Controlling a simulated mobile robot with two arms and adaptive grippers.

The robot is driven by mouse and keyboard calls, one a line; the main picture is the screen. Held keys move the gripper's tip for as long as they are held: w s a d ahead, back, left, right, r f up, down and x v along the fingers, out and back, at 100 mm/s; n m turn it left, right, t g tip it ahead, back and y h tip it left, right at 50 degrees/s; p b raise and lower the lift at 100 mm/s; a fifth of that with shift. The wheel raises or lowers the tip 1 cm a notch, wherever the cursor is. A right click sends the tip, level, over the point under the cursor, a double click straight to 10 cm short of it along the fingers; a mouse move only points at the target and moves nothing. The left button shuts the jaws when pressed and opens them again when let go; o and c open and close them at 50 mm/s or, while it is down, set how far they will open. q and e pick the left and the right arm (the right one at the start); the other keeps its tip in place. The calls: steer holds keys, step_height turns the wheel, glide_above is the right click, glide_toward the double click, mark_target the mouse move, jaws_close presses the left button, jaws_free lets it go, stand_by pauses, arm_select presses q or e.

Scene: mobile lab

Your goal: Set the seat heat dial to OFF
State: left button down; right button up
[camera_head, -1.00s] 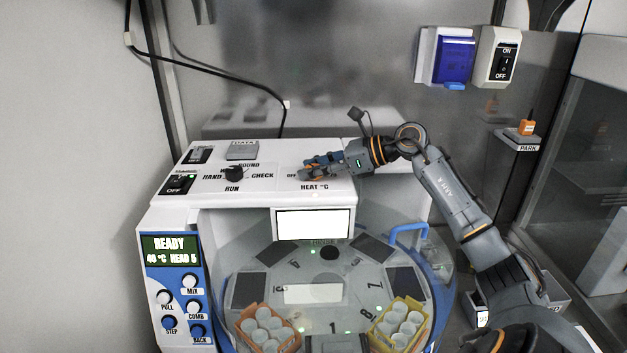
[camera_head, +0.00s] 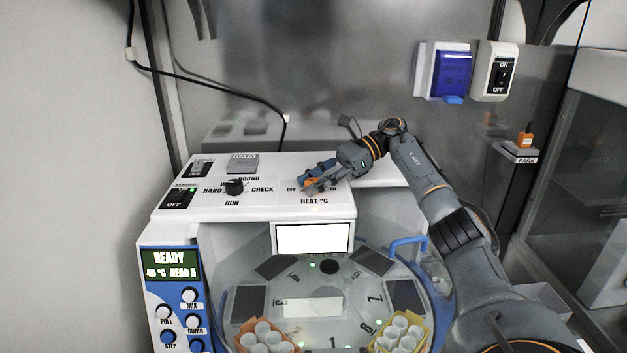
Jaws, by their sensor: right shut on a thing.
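My right gripper (camera_head: 312,184) is shut over the heat dial on the white top panel of the machine, above the printed label HEAT °C (camera_head: 314,201). Its fingers hide the dial, so I cannot read where its pointer stands. Part of an OFF mark (camera_head: 291,188) shows left of the fingers. The gripper reaches in from the upper right, its fingers pointing down and left. The green display (camera_head: 170,263) reads READY, a temperature in the forties °C and HEAD 5. My left gripper is out of view.
A black mode knob (camera_head: 235,187) and a switch (camera_head: 178,198) sit left on the same panel. Below are a carousel with an orange rack (camera_head: 240,337) and a yellow rack (camera_head: 425,325) of vials. A blue handle (camera_head: 407,241) stands near my arm.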

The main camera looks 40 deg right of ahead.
stand_by(0.4)
steer(key=o, duration=1.2)
steer(key=shift+d, duration=0.1)
steer(key=shift+v, duration=3.55)
steer(key=shift+s+d, duration=0.1)
